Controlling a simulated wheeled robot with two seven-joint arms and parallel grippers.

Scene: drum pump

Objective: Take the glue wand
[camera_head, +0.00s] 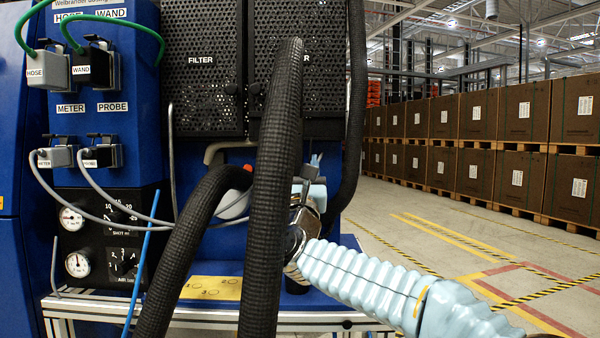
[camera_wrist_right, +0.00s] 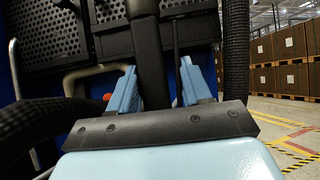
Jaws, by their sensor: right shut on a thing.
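My right gripper (camera_head: 308,190) reaches in from the lower right on a light blue ribbed arm, in front of the blue machine. A thick black hose hides part of it in the head view. In the right wrist view its two blue fingers (camera_wrist_right: 158,88) stand on either side of a dark upright piece, which looks like the glue wand (camera_wrist_right: 148,50). The gripper is shut on it. The wand's ends are hidden or out of frame. My left gripper is not in view.
Thick black hoses (camera_head: 272,180) hang close in front of the machine and my right gripper. Perforated filter panels (camera_head: 202,70) are behind. Labelled connectors with green and grey cables (camera_head: 85,65) are at left. Stacked brown boxes (camera_head: 475,115) stand far right beyond open floor (camera_head: 400,215).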

